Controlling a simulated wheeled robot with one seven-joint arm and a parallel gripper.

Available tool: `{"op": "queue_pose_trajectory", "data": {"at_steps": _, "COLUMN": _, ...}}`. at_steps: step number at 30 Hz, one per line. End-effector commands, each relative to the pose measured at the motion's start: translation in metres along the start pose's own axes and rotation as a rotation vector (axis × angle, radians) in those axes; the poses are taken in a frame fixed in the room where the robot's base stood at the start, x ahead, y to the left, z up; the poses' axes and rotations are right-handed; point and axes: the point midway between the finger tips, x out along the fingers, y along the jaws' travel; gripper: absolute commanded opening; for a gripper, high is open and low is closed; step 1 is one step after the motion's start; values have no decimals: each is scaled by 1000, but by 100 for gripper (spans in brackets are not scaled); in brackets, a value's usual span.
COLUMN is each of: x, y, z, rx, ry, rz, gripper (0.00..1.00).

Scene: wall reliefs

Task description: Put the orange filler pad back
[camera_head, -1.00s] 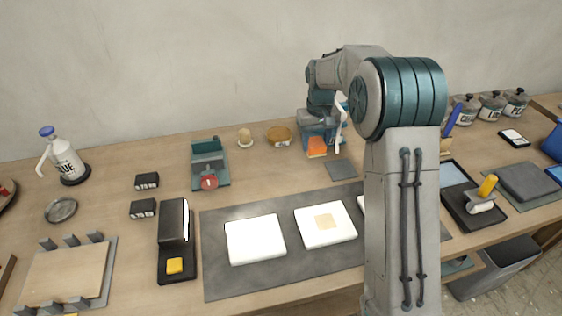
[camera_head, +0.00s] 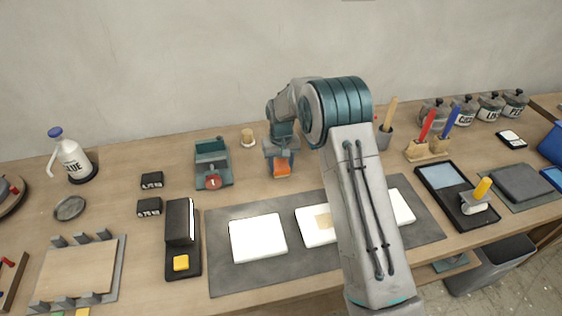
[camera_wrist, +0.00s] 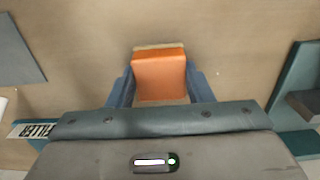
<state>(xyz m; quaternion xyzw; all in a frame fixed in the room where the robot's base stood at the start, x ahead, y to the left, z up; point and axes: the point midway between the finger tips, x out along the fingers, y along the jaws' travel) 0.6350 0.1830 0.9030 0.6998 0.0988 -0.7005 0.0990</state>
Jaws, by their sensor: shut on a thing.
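The orange filler pad (camera_head: 281,169) is a small orange block with a paler layer along one edge. It also shows in the wrist view (camera_wrist: 160,78), between two blue fingers. My gripper (camera_head: 280,163) is shut on it, over the back middle of the workbench. The gripper also shows in the wrist view (camera_wrist: 160,88). I cannot tell how high the pad is above the bench. A white label reading FILLER (camera_wrist: 32,129) shows upside down at the left of the wrist view; what it belongs to is mostly hidden.
A dark mat (camera_head: 222,277) with white slabs lies in front. A grey square (camera_wrist: 18,50) lies at the wrist view's upper left.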

Motion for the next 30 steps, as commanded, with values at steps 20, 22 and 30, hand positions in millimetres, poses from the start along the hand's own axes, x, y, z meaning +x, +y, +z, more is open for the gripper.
{"op": "queue_pose_trajectory", "data": {"at_steps": 20, "x": 1, "y": 0, "z": 0, "rx": 0, "ry": 0, "rz": 0, "gripper": 68}}
{"op": "queue_pose_trajectory", "data": {"at_steps": 22, "x": -2, "y": 0, "z": 0, "rx": 0, "ry": 1, "rz": 0, "gripper": 68}}
{"op": "queue_pose_trajectory", "data": {"at_steps": 30, "x": -46, "y": 0, "z": -1, "rx": 0, "ry": 6, "rz": 0, "gripper": 68}}
